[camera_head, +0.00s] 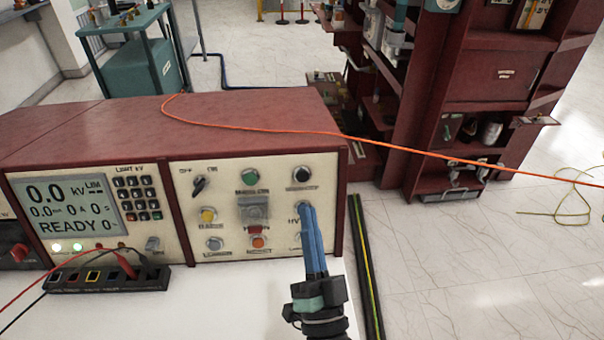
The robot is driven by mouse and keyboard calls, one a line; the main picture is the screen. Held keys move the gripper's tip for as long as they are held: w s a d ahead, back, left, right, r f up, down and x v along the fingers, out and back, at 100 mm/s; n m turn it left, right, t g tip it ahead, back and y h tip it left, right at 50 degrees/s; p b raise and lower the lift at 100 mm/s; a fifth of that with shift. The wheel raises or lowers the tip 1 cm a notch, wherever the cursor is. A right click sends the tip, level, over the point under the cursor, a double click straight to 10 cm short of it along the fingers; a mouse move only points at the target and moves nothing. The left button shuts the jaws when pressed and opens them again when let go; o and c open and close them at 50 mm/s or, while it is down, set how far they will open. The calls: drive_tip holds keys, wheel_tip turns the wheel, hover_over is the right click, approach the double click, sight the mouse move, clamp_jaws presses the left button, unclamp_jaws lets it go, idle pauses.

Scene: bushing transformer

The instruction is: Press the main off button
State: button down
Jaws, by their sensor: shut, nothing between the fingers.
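The control panel (253,207) is the cream right-hand face of a dark red console. It carries a green button (249,177), a black button (301,174) to its right, a yellow button (208,215) and an orange-red button (258,241). The labels are too blurred to tell surely which is the main off button. My gripper (304,208) has long blue fingers, shut and empty. Their tips are in front of the panel's right column, just below the black button; contact cannot be told. The fingers partly hide the controls and an "HV" label there.
A display (66,208) reading "READY" and a keypad fill the console's left face. A black socket strip (108,278) with red and black leads stands before it. An orange cable (270,130) crosses the console top.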

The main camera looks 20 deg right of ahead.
sight(303, 175)
drive_tip(key=shift+w+d+f+b, duration=0.35)
drive_tip(key=shift+w+d+b, duration=0.05)
drive_tip(key=shift+w+b, duration=0.9)
drive_tip(key=shift+w+d+f+b, duration=0.3)
drive_tip(key=shift+w+d+b, duration=0.1)
drive_tip(key=shift+w+b, duration=0.9)
drive_tip(key=shift+w+d+f+b, duration=0.4)
drive_tip(key=shift+w+b, duration=0.65)
drive_tip(key=shift+w, duration=0.45)
drive_tip(key=shift+w+d+b, duration=0.1)
drive_tip(key=shift+w+b, duration=0.3)
drive_tip(key=shift+w+d+f+b, duration=0.15)
drive_tip(key=shift+w+b, duration=0.25)
drive_tip(key=shift+s+a+r+p, duration=0.1)
drive_tip(key=shift+s+a+p, duration=0.05)
drive_tip(key=shift+s+p, duration=0.3)
drive_tip(key=shift+s+a+r+p, duration=0.1)
drive_tip(key=shift+s+p, duration=0.3)
